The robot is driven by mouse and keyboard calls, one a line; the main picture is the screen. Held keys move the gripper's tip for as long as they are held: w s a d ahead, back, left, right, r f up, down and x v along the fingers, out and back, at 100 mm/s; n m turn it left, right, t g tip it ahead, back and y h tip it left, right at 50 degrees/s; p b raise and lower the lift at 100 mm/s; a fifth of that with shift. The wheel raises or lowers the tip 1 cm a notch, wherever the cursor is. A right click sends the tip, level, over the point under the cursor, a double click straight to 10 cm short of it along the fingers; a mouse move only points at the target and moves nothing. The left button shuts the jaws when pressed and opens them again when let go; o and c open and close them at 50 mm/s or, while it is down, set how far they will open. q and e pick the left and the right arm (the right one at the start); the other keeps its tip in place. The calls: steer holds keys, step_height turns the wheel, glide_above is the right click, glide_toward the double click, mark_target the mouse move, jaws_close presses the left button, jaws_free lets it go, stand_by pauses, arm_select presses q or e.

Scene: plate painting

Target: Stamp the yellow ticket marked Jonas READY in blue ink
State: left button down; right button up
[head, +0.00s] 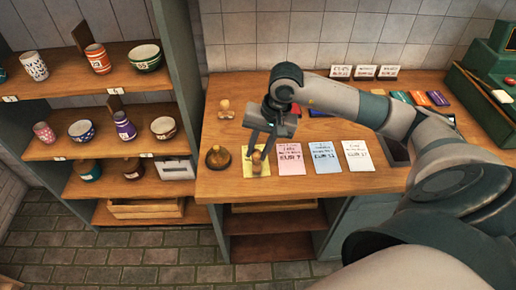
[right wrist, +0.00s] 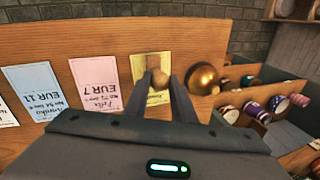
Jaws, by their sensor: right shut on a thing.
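The yellow ticket (head: 247,173) lies on the wooden counter, at the left end of a row of tickets. Its writing is mostly covered, and I cannot read a name on it. My right gripper (head: 260,150) is over this ticket, fingers pointing down, shut on a wooden-handled stamp (head: 257,160). In the right wrist view the stamp (right wrist: 158,97) sits between the fingers, in front of the yellow ticket (right wrist: 152,65). I cannot tell whether its base touches the paper. A second wooden stamp (head: 225,111) stands farther back on the counter. My left gripper is not in view.
A brass bell (head: 217,157) stands just left of the yellow ticket. Pink (head: 291,160), blue (head: 325,158) and white (head: 357,156) tickets lie to the right. Coloured ink pads (head: 419,98) lie behind my right arm. Shelves of pottery (head: 95,120) stand at the left.

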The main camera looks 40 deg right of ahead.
steer(key=shift+f+b, duration=0.55)
steer(key=shift+b, duration=0.15)
stand_by(1.5)
steer(key=shift+s+f+b, duration=0.1)
steer(key=shift+f+b, duration=0.05)
steer(key=shift+b, duration=0.45)
stand_by(2.5)
steer(key=shift+r, duration=0.2)
steer(key=shift+r, duration=0.5)
steer(key=shift+r+p, duration=1)
steer(key=shift+r, duration=1.9)
